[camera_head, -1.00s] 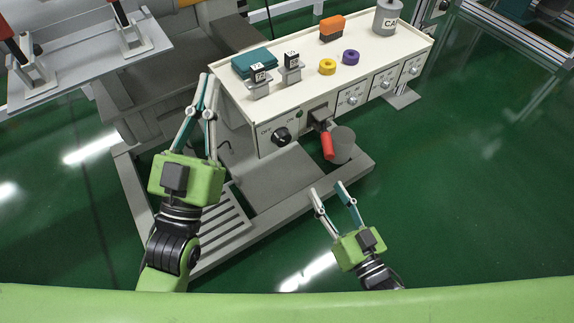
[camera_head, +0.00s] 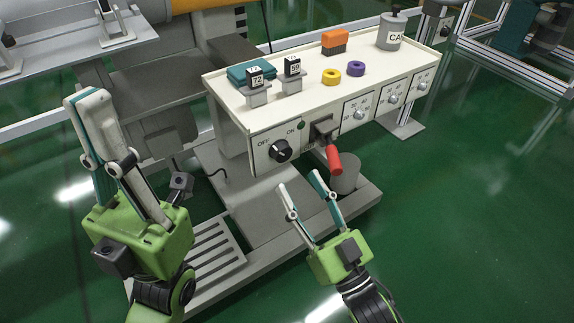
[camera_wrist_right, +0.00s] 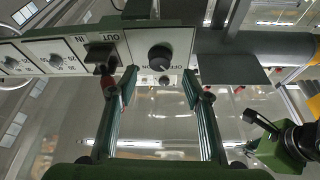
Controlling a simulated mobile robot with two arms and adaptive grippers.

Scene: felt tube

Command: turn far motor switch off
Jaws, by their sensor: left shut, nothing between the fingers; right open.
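A black rotary switch (camera_head: 280,150) sits on the pale front panel (camera_head: 262,172) of the control box, between OFF and ON labels. A pale mark shows on its right side. The right wrist view shows the knob (camera_wrist_right: 160,58) upside down, ahead of and between my open fingers. My right gripper (camera_head: 298,180) is open and empty, just in front of and below the switch, apparently not touching it. My left gripper (camera_head: 86,98) is shut and empty, raised at the left, away from the box. I cannot tell whether another motor switch exists out of view.
A red-handled lever (camera_head: 334,160) sticks out right of the switch, close to my right gripper. A grey cylinder (camera_head: 346,176) stands below it. Rings, blocks and a can (camera_head: 390,36) are on the box top. Green floor is free at the right.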

